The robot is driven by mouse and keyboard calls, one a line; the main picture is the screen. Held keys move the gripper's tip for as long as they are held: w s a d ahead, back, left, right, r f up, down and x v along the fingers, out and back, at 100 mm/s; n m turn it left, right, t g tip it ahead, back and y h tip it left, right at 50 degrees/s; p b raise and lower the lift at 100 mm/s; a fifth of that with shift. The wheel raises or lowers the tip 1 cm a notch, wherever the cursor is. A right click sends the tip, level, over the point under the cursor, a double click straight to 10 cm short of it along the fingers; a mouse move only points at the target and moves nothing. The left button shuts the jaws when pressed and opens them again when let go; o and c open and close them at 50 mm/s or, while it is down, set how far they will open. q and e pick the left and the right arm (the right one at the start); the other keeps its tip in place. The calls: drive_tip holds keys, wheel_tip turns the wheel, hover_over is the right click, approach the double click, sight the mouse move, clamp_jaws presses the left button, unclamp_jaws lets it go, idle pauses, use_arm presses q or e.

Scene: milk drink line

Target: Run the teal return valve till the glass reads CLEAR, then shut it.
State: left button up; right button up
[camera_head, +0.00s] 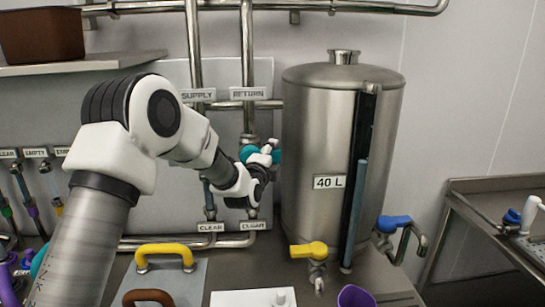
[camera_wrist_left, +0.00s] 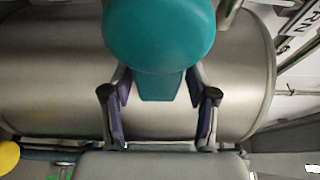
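The teal return valve (camera_head: 275,156) sits on the pipe under the RETURN sign (camera_head: 249,93), left of the steel tank. Its teal handle (camera_wrist_left: 160,35) fills the top middle of the left wrist view. My left gripper (camera_head: 268,165) is at this valve and partly covers it. In the left wrist view its two fingers (camera_wrist_left: 160,100) stand apart on either side of the handle's narrow part, with small gaps showing. A plate (camera_head: 253,226) low on the return pipe has small text that I cannot read surely. The return glass is largely hidden by my arm. My right gripper is not in view.
The 40 L tank (camera_head: 318,140) stands close right of the valve. A yellow tap (camera_head: 309,250) and a blue tap (camera_head: 394,222) are low by it. The SUPPLY pipe (camera_head: 194,50) runs at left, with a plate reading CLEAR (camera_head: 211,228). A purple cup (camera_head: 355,297) is in front.

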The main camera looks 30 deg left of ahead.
use_arm(q)
drive_tip(key=shift+a+f, duration=0.15)
drive_tip(key=shift+s, duration=0.15)
drive_tip(key=s+d, duration=0.2)
drive_tip(key=s, duration=0.9)
drive_tip(key=shift+s, duration=0.25)
drive_tip(key=shift+a, duration=0.1)
